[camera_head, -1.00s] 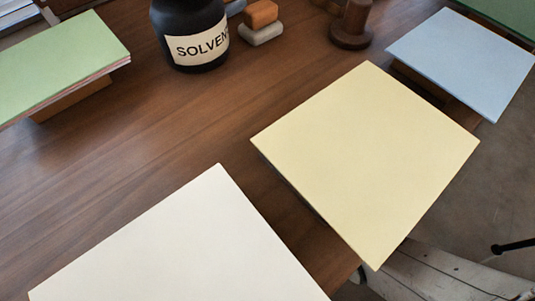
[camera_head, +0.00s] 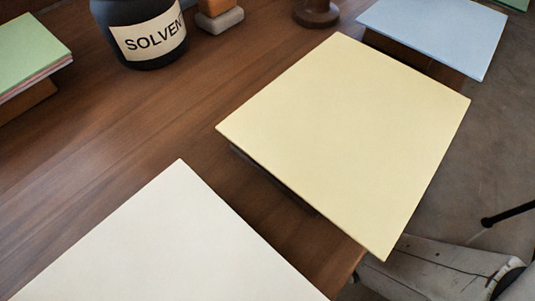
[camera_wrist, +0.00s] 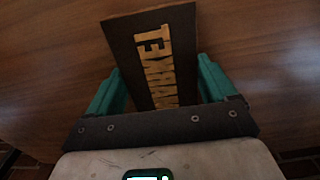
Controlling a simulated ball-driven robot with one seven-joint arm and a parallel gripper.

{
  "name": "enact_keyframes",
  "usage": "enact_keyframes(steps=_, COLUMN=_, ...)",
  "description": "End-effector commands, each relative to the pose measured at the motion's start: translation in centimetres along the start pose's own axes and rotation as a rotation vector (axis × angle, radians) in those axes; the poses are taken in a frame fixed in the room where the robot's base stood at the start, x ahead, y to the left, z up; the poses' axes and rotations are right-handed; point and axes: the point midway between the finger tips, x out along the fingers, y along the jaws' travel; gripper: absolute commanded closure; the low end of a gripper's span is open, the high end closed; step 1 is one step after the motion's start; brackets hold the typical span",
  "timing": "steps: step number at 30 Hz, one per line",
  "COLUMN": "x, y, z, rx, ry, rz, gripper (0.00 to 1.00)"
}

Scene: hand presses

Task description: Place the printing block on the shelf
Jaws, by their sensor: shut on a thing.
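The printing block (camera_wrist: 152,50) is a dark slab with raised tan letters, seen in the wrist view. My gripper (camera_wrist: 160,78) has teal fingers on both sides of the block and is shut on it. The block's far end reaches out beyond the fingertips, over a brown wooden surface; I cannot tell how high above it. Its near end is hidden by my gripper. My gripper and the block do not show in the head view. I cannot make out a shelf in either view.
A wooden table (camera_head: 110,140) carries a black solvent bottle (camera_head: 140,30), a cream board (camera_head: 170,240), a yellow board (camera_head: 345,140), a blue board (camera_head: 435,32), a green stack (camera_head: 30,50) and a brown round-based object (camera_head: 316,12). Bare wood lies between the boards and the bottle.

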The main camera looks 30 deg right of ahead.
Motion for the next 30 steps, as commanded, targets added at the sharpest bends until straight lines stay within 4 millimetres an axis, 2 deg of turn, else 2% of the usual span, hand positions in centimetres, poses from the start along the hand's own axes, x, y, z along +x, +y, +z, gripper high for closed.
enact_keyframes(steps=7, x=0.1, y=0.0, z=0.0, rx=0.0, ry=0.0, rz=0.0, gripper=0.59)
enact_keyframes(steps=8, x=0.2, y=0.0, z=0.0, rx=0.0, ry=-0.001, rz=0.0, gripper=0.14)
enact_keyframes(steps=12, x=0.2, y=0.0, z=0.0, rx=0.0, ry=-0.001, rz=0.0, gripper=0.01)
enact_keyframes(steps=22, x=-0.4, y=0.0, z=0.0, rx=0.0, ry=0.002, rz=0.0, gripper=0.0)
enact_keyframes(steps=26, x=-2.3, y=0.0, z=-0.1, rx=0.0, ry=0.002, rz=0.0, gripper=0.0)
enact_keyframes(steps=30, x=-5.2, y=0.0, z=-0.1, rx=0.0, ry=0.003, rz=0.0, gripper=0.0)
